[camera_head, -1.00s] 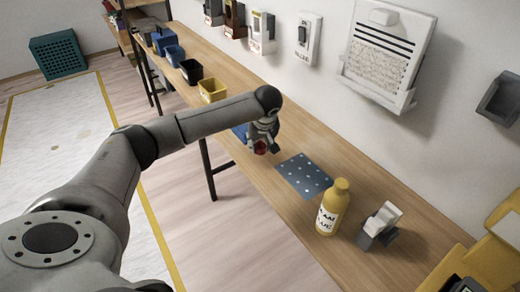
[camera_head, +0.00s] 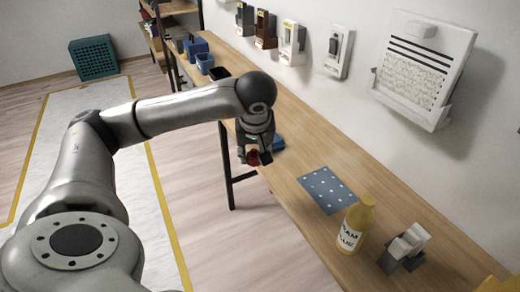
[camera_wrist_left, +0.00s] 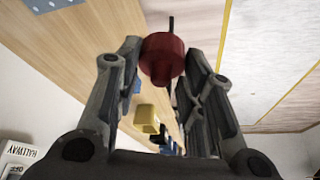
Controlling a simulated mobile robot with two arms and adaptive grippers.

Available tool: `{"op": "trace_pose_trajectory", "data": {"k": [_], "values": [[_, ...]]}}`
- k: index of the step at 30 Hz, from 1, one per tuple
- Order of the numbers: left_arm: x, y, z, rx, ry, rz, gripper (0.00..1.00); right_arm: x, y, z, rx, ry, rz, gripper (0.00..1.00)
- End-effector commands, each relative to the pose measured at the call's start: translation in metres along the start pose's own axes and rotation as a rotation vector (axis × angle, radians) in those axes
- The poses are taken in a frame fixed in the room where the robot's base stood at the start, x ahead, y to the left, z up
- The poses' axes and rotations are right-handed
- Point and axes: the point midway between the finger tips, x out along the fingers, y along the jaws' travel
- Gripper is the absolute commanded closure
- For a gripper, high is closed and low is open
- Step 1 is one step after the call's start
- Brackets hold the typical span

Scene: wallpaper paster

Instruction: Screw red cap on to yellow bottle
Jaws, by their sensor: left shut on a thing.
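The red cap (camera_head: 254,157) is in my left gripper (camera_head: 254,160), held in the air near the front edge of the wooden table. In the left wrist view the red cap (camera_wrist_left: 161,58) sits between the two fingers, with a thin dark spout pointing away. The left gripper is shut on it. The yellow bottle (camera_head: 356,223) stands upright on the table, to the right of the gripper and apart from it. Its label reads partly "GLUE". The bottle's top looks yellow, and no red cap is on it. My right gripper is in neither view.
A blue dotted mat (camera_head: 327,190) lies left of the bottle. A grey holder (camera_head: 403,248) stands right of it. Several small bins, one blue (camera_head: 204,63), line the table's far end. Switches and a vent (camera_head: 425,68) are on the wall. Open floor lies left of the table.

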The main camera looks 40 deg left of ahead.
Motion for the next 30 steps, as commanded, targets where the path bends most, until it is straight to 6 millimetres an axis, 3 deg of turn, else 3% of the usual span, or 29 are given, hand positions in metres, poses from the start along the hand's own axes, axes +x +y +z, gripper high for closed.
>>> {"op": "trace_pose_trajectory", "data": {"k": [14,17,24,30], "values": [[-0.001,0.004,0.004,0.022,-0.002,0.010,0.73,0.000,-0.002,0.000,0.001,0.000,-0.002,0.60],[-0.002,0.022,0.019,0.107,-0.006,0.044,0.73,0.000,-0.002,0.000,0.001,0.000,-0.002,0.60],[-0.017,0.089,0.092,0.489,-0.011,0.200,0.73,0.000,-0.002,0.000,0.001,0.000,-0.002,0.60],[-0.030,0.118,0.135,0.705,-0.001,0.293,0.73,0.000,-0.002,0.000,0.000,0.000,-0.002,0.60]]}}
